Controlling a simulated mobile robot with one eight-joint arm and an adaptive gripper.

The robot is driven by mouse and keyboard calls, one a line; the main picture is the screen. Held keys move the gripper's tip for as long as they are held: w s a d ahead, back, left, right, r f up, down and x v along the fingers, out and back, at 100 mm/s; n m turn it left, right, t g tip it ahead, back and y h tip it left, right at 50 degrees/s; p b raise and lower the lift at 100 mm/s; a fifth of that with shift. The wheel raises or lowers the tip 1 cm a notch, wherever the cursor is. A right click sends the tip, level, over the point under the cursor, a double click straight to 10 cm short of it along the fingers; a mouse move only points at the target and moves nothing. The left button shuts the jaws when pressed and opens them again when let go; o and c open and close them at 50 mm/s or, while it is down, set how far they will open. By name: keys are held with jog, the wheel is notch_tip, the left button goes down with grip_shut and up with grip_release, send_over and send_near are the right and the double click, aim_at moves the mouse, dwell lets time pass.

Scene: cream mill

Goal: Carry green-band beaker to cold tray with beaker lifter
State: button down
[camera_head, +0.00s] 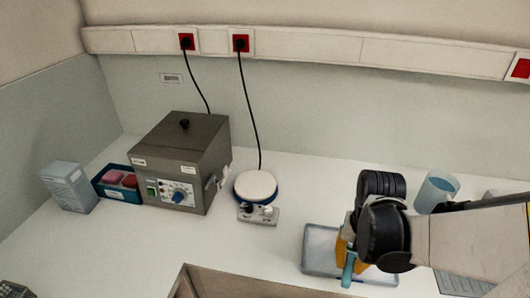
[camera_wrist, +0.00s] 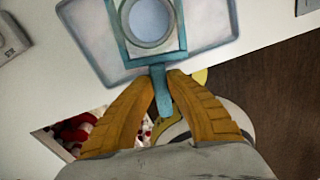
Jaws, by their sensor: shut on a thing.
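My gripper (camera_wrist: 165,80) is shut on the teal handle of the beaker lifter (camera_wrist: 163,98). The handle also shows below my gripper in the head view (camera_head: 348,270). The lifter's square teal frame surrounds a round clear beaker (camera_wrist: 150,20), seen from above in the wrist view. No green band can be made out on it. The beaker and frame are over a pale grey-blue tray (camera_wrist: 90,42), which also shows in the head view (camera_head: 318,268) near the counter's front edge. Whether the beaker touches the tray floor cannot be told. My arm hides the beaker in the head view.
A blue beaker (camera_head: 436,193) stands behind my arm at right. A round hotplate (camera_head: 256,186), a grey control box (camera_head: 180,165), a blue tray with pink items (camera_head: 102,190) and a pale carton (camera_head: 68,187) stand left.

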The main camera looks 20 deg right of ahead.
aim_at(346, 283)
jog(key=shift+s+a, duration=0.25)
jog(key=shift+s+a, duration=0.15)
jog(key=shift+s, duration=0.05)
jog(key=shift+s+a+p, duration=0.3)
jog(key=shift+s+a, duration=0.05)
jog(key=shift+a, duration=0.05)
dwell(0.6)
jog(key=shift+s+a, duration=0.15)
jog(key=shift+s+a, duration=0.15)
jog(key=shift+a, duration=0.05)
dwell(0.4)
jog(key=shift+s+a+p, duration=0.35)
jog(key=shift+s+a, duration=0.1)
jog(key=shift+s, duration=0.05)
jog(key=shift+s+a, duration=0.3)
jog(key=shift+a, duration=0.05)
dwell(0.4)
jog(key=shift+s+a+p, duration=0.35)
jog(key=shift+s+a, duration=0.15)
jog(key=shift+s+a, duration=0.3)
dwell(0.4)
